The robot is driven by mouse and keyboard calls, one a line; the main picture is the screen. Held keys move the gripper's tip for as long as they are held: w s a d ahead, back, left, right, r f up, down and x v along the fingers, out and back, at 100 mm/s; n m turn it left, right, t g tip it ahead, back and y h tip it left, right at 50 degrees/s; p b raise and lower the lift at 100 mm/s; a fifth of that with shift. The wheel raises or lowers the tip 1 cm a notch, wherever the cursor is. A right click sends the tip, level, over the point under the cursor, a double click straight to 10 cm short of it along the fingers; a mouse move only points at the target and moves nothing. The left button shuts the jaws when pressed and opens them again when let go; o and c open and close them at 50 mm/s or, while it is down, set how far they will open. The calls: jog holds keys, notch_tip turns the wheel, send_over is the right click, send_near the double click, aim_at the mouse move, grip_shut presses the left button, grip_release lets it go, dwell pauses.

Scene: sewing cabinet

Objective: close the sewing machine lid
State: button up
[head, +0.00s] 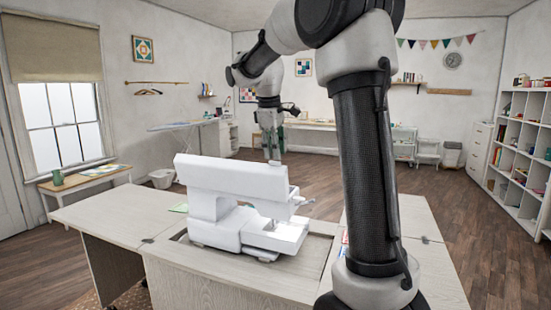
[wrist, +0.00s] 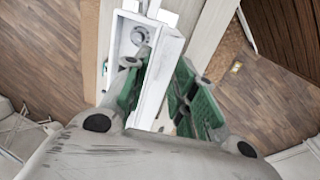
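The white sewing machine (head: 232,180) stands upright in the recess of a pale cabinet (head: 200,262). I cannot make out a separate lid on it in the head view. My gripper (head: 272,148) points down at the far side of the machine's right end, and its fingertips are partly hidden there. In the wrist view, the green-padded fingers of my gripper (wrist: 158,98) are spread, with a narrow white part of the machine (wrist: 165,55) between them. The left finger is close to that part, and a gap shows by the right finger. I cannot tell whether either touches.
White shelves (head: 522,150) line the right wall. The wooden floor (head: 440,195) right of the cabinet is clear.

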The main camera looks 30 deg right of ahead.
jog(key=shift+x, duration=1.5)
jog(key=shift+a, duration=0.1)
grip_shut()
